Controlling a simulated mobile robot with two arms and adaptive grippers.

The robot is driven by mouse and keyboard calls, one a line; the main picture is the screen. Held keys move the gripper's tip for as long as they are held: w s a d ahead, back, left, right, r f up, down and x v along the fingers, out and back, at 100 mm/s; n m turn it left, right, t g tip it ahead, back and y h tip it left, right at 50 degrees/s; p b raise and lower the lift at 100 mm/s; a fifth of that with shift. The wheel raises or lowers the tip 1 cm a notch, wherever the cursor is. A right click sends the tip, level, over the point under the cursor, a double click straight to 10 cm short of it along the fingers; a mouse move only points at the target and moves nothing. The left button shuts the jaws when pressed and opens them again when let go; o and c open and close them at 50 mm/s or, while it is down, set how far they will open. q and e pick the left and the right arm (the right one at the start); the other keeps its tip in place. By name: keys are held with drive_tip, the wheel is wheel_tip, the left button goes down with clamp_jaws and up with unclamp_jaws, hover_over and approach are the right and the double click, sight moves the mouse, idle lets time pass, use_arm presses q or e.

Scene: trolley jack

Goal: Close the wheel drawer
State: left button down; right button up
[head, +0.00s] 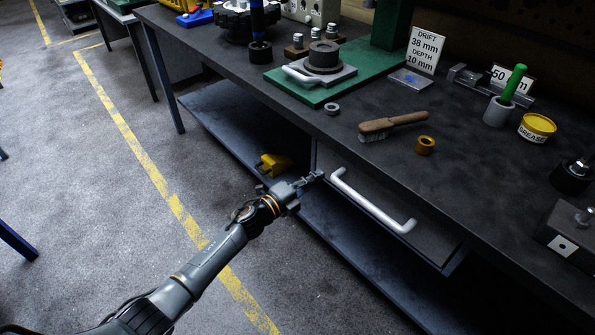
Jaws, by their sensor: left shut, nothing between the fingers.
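The wheel drawer (425,243) is a dark-fronted unit under the front edge of the workbench. Its long silver bar handle (368,200) runs along the front. How far the drawer stands out from the bench is hard to tell from this angle. My left gripper (318,176) is shut and empty, just left of the handle's far end and close to the drawer front. I cannot tell whether it touches the drawer. What is inside the drawer cannot be seen. My right gripper is not in view.
The dark workbench (300,125) holds a wooden brush (392,124), a brass ring (426,145), a green plate (310,96) and a grease tin (537,127). A yellow object (273,164) sits on the lower shelf (225,118). The floor at left is open.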

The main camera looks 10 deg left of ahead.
use_arm(q)
drive_tip(key=v, duration=1)
drive_tip(key=s+a+f+n+g+y+p, duration=0.1)
drive_tip(key=s+a+f+n+y, duration=0.3)
drive_tip(key=f, duration=0.6)
drive_tip(key=s+a+f+n+g+y+p, duration=0.1)
drive_tip(key=s+a+f+n+g+y, duration=0.15)
drive_tip(key=s+f+n, duration=0.45)
drive_tip(key=s+a+f+n+y, duration=0.3)
drive_tip(key=a+f, duration=0.1)
drive_tip(key=f, duration=0.8)
drive_tip(key=s+f+n+g, duration=0.3)
drive_tip(key=s+f, duration=0.2)
drive_tip(key=s, duration=0.7)
drive_tip(key=s+f+n+g+y+p, duration=0.1)
drive_tip(key=s+f+n+g, duration=0.2)
drive_tip(key=s, duration=0.9)
drive_tip(key=s+f+n+g+p, duration=0.1)
drive_tip(key=s+f+n+g, duration=0.2)
drive_tip(key=s+f, duration=0.4)
drive_tip(key=s, duration=0.5)
drive_tip(key=shift+g, duration=0.35)
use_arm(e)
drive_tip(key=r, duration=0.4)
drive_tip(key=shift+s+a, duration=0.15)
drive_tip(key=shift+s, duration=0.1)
use_arm(q)
drive_tip(key=shift+s+d+y, duration=0.1)
drive_tip(key=shift+s+y, duration=0.05)
drive_tip(key=shift+y, duration=0.1)
